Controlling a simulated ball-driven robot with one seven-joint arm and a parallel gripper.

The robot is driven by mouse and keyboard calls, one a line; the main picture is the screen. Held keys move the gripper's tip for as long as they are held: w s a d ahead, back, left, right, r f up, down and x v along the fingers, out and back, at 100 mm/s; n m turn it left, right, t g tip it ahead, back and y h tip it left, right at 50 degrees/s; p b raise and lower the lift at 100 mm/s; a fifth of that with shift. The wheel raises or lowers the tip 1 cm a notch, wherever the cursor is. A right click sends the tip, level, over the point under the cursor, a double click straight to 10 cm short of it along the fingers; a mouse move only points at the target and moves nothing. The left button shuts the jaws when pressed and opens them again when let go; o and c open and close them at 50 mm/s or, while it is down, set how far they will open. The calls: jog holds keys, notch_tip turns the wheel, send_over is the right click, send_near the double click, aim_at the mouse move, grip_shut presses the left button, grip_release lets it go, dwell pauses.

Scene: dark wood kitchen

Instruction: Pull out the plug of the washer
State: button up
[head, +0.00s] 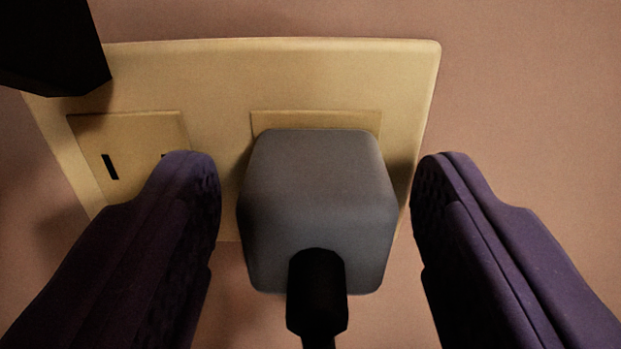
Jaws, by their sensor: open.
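A grey, block-shaped plug (318,195) sits in the right socket of a beige wall plate (300,75). A black cord (317,290) leaves the plug's near face and runs down out of the picture. My gripper (317,180) is open, with one dark purple finger to the left of the plug and one to the right. A gap shows between each finger and the plug, so neither finger appears to touch it. The plug's prongs and most of its socket are hidden behind its body.
The left socket (122,140) of the plate is empty, with a dark slot showing, and is partly covered by the left finger. A black object (50,45), which I cannot identify, juts in at the upper left. The pinkish-brown wall (530,110) is bare on the right.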

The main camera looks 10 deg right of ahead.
aim_at(318, 264)
jog(key=shift+c, duration=0.3)
grip_shut()
jog(key=shift+s+f+b, duration=0.1)
jog(key=shift+b, duration=0.2)
jog(key=shift+s+a+b, duration=0.2)
jog(key=shift+s+b, duration=0.3)
jog(key=shift+s, duration=0.45)
jog(key=shift+s+a+b, duration=0.2)
jog(key=shift+s+b, duration=0.25)
jog(key=shift+s, duration=0.5)
jog(key=shift+s+a+b, duration=0.2)
jog(key=shift+s+b, duration=0.3)
jog(key=shift+s, duration=0.45)
jog(key=shift+s, duration=0.1)
